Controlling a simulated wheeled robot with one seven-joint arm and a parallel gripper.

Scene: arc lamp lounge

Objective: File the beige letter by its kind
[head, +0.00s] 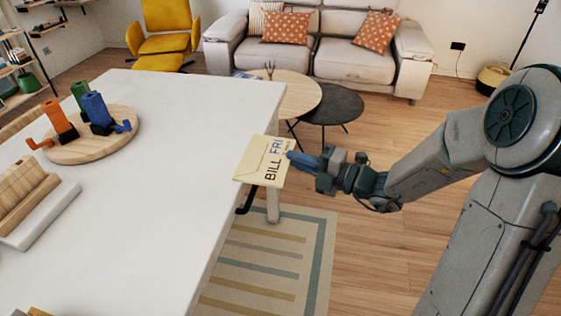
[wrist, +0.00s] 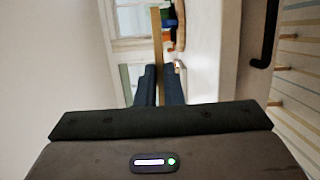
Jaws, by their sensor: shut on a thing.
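The beige letter (head: 256,165) is in my gripper (head: 293,159) in the head view. The letter is tilted and held off the right edge of the white table (head: 185,150). In the wrist view the letter (wrist: 156,35) shows nearly edge-on as a thin tan strip between the two dark fingers of my gripper (wrist: 160,88), which are shut on it.
A round wooden board (head: 80,152) with orange, green and blue objects stands on the table. A white tray (head: 50,218) with wooden pieces lies at the left. The table's middle is bare. Round low tables (head: 296,92) and a sofa (head: 345,60) stand beyond.

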